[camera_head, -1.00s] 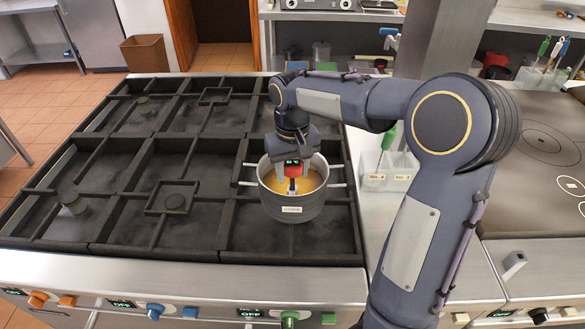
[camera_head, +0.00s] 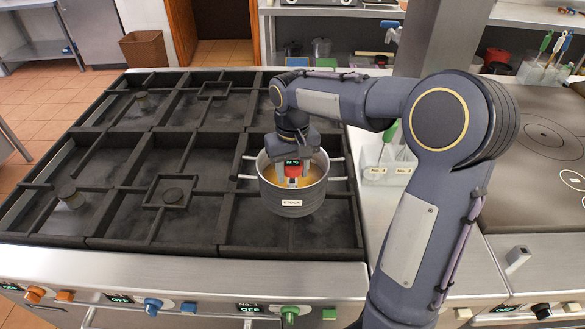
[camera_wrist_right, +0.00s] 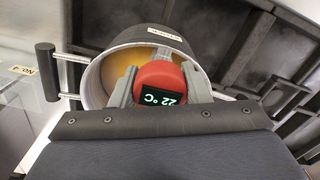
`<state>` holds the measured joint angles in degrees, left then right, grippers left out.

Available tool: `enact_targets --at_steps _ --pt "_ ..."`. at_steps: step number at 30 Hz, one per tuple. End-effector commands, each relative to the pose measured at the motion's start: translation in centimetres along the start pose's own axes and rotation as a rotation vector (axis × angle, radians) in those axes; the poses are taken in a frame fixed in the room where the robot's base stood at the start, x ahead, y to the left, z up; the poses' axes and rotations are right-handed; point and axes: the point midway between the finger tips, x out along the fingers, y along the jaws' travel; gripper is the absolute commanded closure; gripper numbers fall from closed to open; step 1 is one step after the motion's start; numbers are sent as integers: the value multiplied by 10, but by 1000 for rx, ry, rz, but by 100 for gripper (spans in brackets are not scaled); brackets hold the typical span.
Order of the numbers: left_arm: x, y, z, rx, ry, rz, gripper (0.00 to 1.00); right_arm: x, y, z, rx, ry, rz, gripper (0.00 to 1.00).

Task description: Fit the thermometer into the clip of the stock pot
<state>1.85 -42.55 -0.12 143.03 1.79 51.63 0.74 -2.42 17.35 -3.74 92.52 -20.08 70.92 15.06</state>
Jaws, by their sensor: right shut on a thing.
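The stock pot (camera_head: 293,200) is dark grey with side handles and holds orange liquid. It stands on the front right grate of the stove, and it also shows in the right wrist view (camera_wrist_right: 97,85). My right gripper (camera_head: 291,176) is over the pot's opening, shut on the thermometer (camera_head: 291,168). The thermometer has a red head and a dark display, which reads 22 °C in the right wrist view (camera_wrist_right: 160,86). A grey piece by the pot's inner wall (camera_wrist_right: 198,55) may be the clip; I cannot tell whether the thermometer touches it. My left gripper is not in view.
Black stove grates (camera_head: 115,160) spread left of the pot, mostly bare. A clear holder (camera_head: 390,168) with a green-handled tool stands on the counter right of the stove, near my right arm. Knobs line the stove front.

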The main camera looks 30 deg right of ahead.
Motion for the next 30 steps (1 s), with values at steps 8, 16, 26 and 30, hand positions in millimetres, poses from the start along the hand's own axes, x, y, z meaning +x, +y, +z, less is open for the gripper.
enact_targets --at_steps 8,16,26,30 --pt "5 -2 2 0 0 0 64 8 0 0 0 0 0 81" --pt "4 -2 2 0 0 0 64 8 0 0 0 0 0 81" --pt "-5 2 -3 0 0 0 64 -5 0 0 0 1 0 81" --pt "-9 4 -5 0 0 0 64 -11 0 0 0 1 0 81"
